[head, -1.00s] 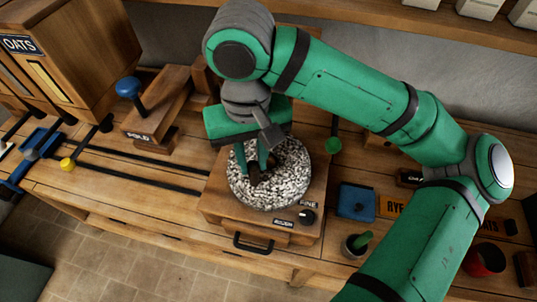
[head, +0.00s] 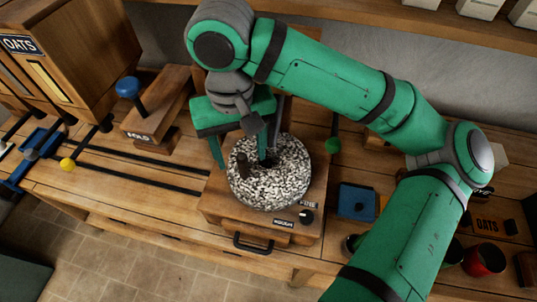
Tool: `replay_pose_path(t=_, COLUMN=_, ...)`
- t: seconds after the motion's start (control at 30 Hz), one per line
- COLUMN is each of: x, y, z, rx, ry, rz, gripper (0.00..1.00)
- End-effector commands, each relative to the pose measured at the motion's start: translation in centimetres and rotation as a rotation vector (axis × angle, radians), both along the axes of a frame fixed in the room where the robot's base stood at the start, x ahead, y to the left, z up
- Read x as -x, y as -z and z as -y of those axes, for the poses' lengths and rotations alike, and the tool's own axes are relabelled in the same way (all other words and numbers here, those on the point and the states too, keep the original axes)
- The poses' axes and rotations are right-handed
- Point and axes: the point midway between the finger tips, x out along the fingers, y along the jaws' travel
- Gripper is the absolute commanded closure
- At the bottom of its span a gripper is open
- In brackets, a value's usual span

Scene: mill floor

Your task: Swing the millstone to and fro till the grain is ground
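The millstone (head: 272,187) is a round, black-and-white speckled stone on a wooden mill block (head: 217,208). A short dark wooden handle (head: 243,165) stands up from its left side. My gripper (head: 239,155) is over the stone's back left part, pointing down. Its green fingers are spread wide, one beside the stone's left edge and one over the stone. The handle shows between and slightly in front of them, with gaps, so the gripper holds nothing. No grain is visible; the stone and block hide what is inside.
A knob (head: 306,217) and a drawer handle (head: 252,243) are on the mill's front. A blue-knobbed lever (head: 128,88) and an OATS bin (head: 70,45) stand left. A blue tray (head: 357,202), a green knob (head: 333,145) and a red cup (head: 484,259) are right.

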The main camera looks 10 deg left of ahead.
Motion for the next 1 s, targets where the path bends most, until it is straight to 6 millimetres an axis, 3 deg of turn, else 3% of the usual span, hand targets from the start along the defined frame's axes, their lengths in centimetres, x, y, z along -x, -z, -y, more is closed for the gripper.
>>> replay_pose_path(t=0.37, x=0.0, y=-0.5, z=0.0, rx=0.0, ry=0.001, rz=0.001, gripper=0.44)
replay_pose_path(t=1.0, x=-0.1, y=-6.0, z=0.0, rx=0.001, ry=0.001, rz=0.002, gripper=0.44)
